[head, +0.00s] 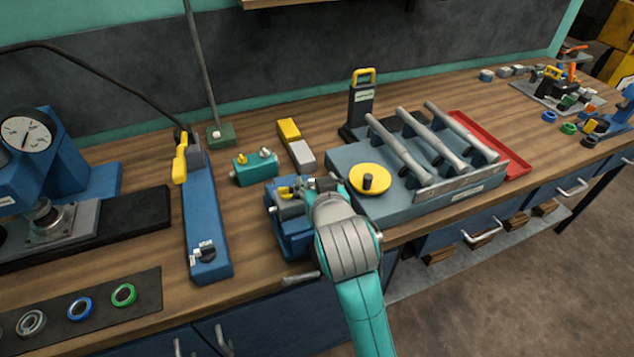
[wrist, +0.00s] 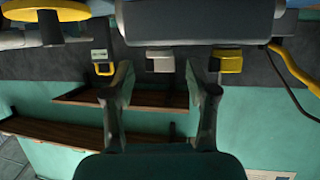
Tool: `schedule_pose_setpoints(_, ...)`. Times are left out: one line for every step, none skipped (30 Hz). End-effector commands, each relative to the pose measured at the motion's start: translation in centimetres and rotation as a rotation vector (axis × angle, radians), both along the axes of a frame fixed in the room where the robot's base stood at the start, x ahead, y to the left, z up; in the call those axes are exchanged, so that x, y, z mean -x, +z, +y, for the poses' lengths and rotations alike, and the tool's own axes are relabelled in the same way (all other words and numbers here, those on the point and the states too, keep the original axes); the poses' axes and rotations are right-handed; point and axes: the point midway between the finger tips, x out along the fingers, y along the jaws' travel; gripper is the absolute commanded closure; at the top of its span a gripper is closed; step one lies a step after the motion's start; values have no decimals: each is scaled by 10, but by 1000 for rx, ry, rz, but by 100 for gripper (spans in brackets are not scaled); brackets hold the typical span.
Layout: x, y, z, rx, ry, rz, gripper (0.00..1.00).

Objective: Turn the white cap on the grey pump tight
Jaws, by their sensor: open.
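A blue fixture (head: 292,238) stands at the bench's front edge in the head view, holding a grey body (head: 287,212) with a yellow part (head: 284,192) beside it. This grey body looks like the pump, but my arm covers its right side. A large grey shape (wrist: 197,22) spans the top of the wrist view, close to the camera, and may be the same body. I cannot make out the white cap in either view. My gripper (wrist: 158,74) is open with nothing between its fingers. In the head view, my gripper (head: 312,188) is by the fixture, mostly hidden by my wrist.
A grey-blue rack (head: 405,207) with a yellow disc (head: 370,176) and several grey tubes stands close at right. A blue bar tool (head: 207,225) lies left. Bare wood separates it from the fixture.

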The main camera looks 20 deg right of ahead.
Motion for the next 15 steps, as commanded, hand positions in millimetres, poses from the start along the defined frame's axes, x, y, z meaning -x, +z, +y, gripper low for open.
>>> schedule_pose_setpoints(0, 2, 0, 0, 0, -1, 43)
schedule_pose_setpoints(0, 3, 0, -1, 0, -2, 43)
schedule_pose_setpoints(0, 6, 0, -1, 0, -2, 43)
schedule_pose_setpoints(-1, 9, 0, 0, 0, -3, 43)
schedule_pose_setpoints(-1, 12, 0, -1, -1, -3, 43)
schedule_pose_setpoints(-1, 17, 0, -1, -1, -4, 43)
schedule_pose_setpoints(-1, 22, 0, -1, -1, -4, 43)
schedule_pose_setpoints(-1, 27, 0, 0, 1, -5, 43)
schedule_pose_setpoints(-1, 34, 0, 0, 1, -5, 43)
schedule_pose_setpoints(-1, 39, 0, -1, 0, -7, 43)
schedule_pose_setpoints(-1, 44, 0, -1, 0, -6, 43)
schedule_pose_setpoints(-1, 51, 0, -2, 0, -7, 43)
schedule_pose_setpoints(-1, 56, 0, -1, 0, -6, 43)
schedule_pose_setpoints(-1, 61, 0, -1, 0, -6, 43)
schedule_pose_setpoints(-1, 66, 0, 0, 0, -5, 43)
